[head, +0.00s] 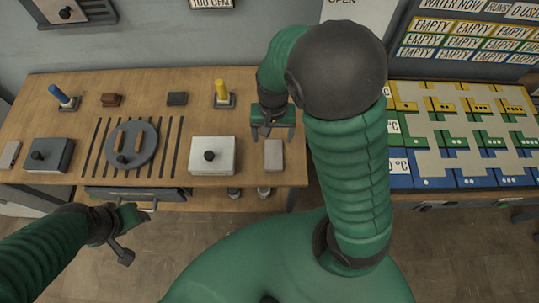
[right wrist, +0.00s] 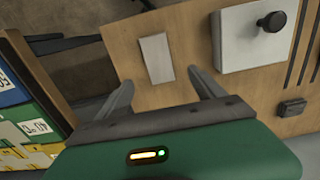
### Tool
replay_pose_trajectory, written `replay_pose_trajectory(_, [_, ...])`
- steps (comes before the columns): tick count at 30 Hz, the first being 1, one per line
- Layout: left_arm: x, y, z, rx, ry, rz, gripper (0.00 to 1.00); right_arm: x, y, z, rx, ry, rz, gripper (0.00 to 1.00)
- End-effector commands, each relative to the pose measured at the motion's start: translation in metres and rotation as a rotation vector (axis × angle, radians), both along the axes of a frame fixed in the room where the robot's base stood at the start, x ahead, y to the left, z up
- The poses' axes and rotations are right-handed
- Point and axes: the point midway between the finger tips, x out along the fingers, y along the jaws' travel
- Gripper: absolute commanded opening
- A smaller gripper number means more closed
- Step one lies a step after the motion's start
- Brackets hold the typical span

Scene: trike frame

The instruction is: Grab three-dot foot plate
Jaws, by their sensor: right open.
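I cannot make out for certain which piece is the three-dot foot plate. A plain pale grey rectangular plate (head: 274,154) lies at the right end of the wooden table, and no dots show on it. My right gripper (head: 274,134) is open and empty above the table, just behind this plate in the head view. In the right wrist view the plate (right wrist: 156,58) lies beyond and between the open fingertips (right wrist: 161,88), apart from them. My left gripper (head: 135,232) is low at the left, in front of the table edge, and its jaw state is unclear.
A white box with a black knob (head: 212,156) stands left of the plate. A round grey disc (head: 133,146) and a yellow-topped post (head: 222,92) are farther left. A board with yellow, green and blue dotted slots (head: 460,135) lies right, across a gap.

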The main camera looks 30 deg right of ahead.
Motion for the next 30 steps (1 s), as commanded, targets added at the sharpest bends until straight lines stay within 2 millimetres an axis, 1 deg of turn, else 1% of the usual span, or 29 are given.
replay_pose_trajectory(1, [0.0,0.0,-0.005,0.0,0.0,0.001,0.49,-0.002,-0.001,-0.016,0.0,0.004,-0.002,0.78])
replay_pose_trajectory(4, [0.0,0.0,-0.009,0.0,0.001,0.001,0.49,-0.003,-0.003,-0.039,0.003,0.003,0.0,0.78])
replay_pose_trajectory(6, [0.0,0.0,-0.011,0.0,0.001,0.001,0.49,-0.002,-0.005,-0.05,0.004,0.001,-0.001,0.78])
replay_pose_trajectory(11, [0.0,0.0,-0.013,0.0,0.001,0.001,0.49,-0.002,-0.01,-0.067,0.008,0.001,-0.001,0.78])
replay_pose_trajectory(15, [0.0,0.0,-0.018,0.0,0.001,0.0,0.49,-0.005,-0.013,-0.093,0.007,0.003,-0.002,0.78])
replay_pose_trajectory(18, [-0.001,0.0,-0.02,0.0,0.001,0.0,0.49,-0.004,-0.011,-0.106,0.004,0.001,0.001,0.78])
replay_pose_trajectory(25, [-0.001,0.0,-0.019,0.0,0.001,0.001,0.49,-0.004,-0.008,-0.109,0.003,-0.002,0.002,0.78])
replay_pose_trajectory(26, [-0.001,0.0,-0.019,0.0,0.001,0.001,0.49,-0.004,-0.008,-0.109,0.003,-0.002,0.002,0.77])
replay_pose_trajectory(30, [-0.001,0.0,-0.019,0.0,0.001,0.001,0.49,-0.004,-0.01,-0.109,0.005,-0.002,0.001,0.58])
